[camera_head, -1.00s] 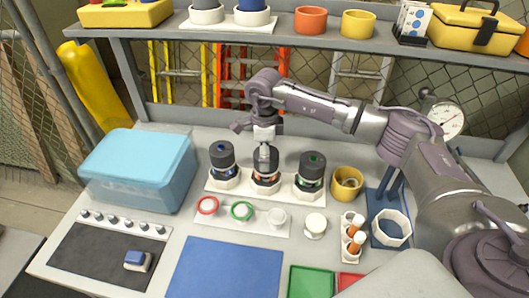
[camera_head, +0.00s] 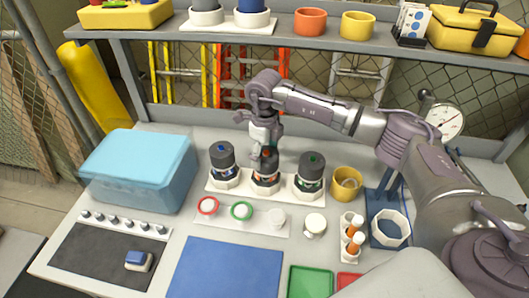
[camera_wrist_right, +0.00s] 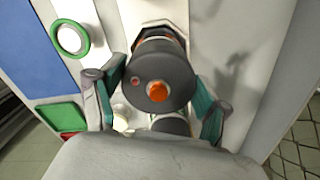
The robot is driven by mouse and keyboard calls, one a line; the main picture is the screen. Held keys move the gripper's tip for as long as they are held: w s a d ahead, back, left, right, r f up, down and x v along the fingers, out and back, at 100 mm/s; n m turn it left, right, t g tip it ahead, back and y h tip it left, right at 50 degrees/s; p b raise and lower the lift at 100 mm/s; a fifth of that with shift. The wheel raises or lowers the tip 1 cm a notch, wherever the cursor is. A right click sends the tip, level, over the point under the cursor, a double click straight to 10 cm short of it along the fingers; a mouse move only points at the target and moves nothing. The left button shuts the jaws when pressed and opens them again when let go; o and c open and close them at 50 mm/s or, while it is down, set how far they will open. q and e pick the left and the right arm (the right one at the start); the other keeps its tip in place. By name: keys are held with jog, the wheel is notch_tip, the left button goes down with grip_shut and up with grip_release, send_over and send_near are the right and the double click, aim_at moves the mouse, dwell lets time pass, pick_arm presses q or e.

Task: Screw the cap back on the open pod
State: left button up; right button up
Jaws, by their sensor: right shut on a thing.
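Three dark pods stand in a white octagonal-socket rack: one with a blue mark (camera_head: 222,160) at left, one with orange marks (camera_head: 266,168) in the middle, and one with a green mark (camera_head: 311,172) at right. My right gripper (camera_head: 267,148) is at the top of the middle pod, pointing down. In the right wrist view its fingers (camera_wrist_right: 160,82) stand on both sides of a dark round top with an orange centre (camera_wrist_right: 158,90), shut on it. Whether its thread is seated cannot be told. My left gripper is not in view.
A white strip in front holds a red ring (camera_head: 208,206), a green ring (camera_head: 241,211) and a white disc (camera_head: 277,218). A white round piece (camera_head: 315,224), yellow cup (camera_head: 347,184) and vial rack (camera_head: 352,235) stand to the right. A blue mat (camera_head: 228,270) lies in front.

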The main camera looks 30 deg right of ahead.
jog(key=m+p, duration=0.1)
jog(key=m, duration=0.4)
jog(key=shift+s+a+m, duration=0.1)
jog(key=shift+m, duration=0.3)
jog(key=m, duration=0.4)
jog(key=shift+f+m+p, duration=0.1)
jog(key=shift+m+p, duration=0.2)
jog(key=shift+p, duration=0.05)
jog(key=o, duration=1)
jog(key=shift+a, duration=0.1)
jog(key=shift+o, duration=0.3)
